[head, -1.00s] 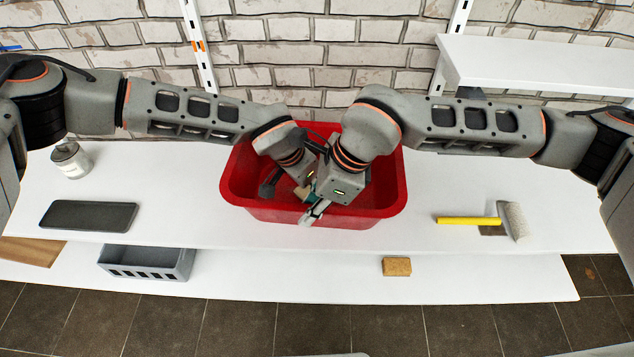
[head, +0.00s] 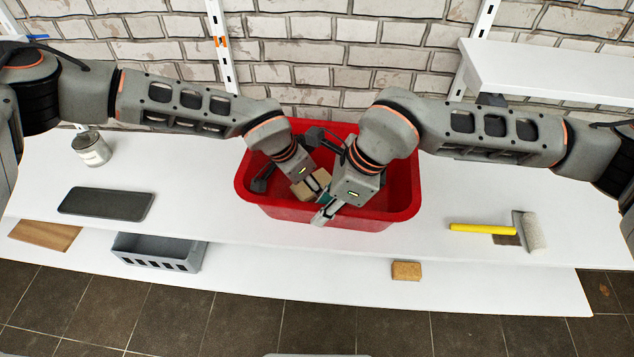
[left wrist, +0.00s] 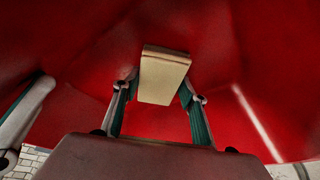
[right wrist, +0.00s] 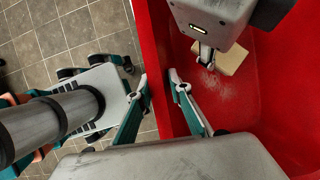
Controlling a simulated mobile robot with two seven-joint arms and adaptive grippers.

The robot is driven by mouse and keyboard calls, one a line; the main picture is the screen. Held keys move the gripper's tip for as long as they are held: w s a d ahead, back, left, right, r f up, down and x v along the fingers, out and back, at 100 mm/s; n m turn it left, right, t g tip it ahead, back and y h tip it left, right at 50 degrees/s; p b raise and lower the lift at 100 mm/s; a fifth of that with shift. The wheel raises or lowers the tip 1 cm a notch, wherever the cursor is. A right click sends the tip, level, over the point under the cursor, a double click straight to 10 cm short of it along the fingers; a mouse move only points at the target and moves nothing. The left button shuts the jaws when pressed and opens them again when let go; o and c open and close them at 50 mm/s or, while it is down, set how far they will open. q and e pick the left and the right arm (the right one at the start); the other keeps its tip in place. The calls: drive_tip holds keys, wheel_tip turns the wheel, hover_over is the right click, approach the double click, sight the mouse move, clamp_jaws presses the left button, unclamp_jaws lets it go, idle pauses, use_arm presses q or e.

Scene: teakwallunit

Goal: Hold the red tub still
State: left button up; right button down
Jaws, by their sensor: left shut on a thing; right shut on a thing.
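The red tub (head: 385,222) stands upright on the white upper shelf, near its front edge. My right gripper (head: 325,214) is shut on the tub's front wall; in the right wrist view its two fingers (right wrist: 162,92) lie on either side of the red wall (right wrist: 152,35). My left gripper (head: 308,184) is inside the tub, shut on a beige block (head: 318,180). The left wrist view shows this block (left wrist: 163,75) between the fingers, with red tub walls around it. Whether the block touches the tub floor cannot be told.
On the shelf are a tin (head: 91,149), a dark flat tray (head: 106,203) and a yellow-handled roller (head: 484,229). A grey slotted box (head: 160,252) and a tan sponge (head: 406,270) lie on the lower shelf. A raised white shelf (head: 550,75) is at back right.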

use_arm(q)
drive_tip(key=shift+r, duration=3)
drive_tip(key=shift+r, duration=0.1)
drive_tip(key=shift+r, duration=1.45)
drive_tip(key=shift+f, duration=0.15)
drive_tip(key=shift+s+f, duration=0.15)
drive_tip(key=shift+f, duration=3.35)
drive_tip(key=shift+f, duration=1.05)
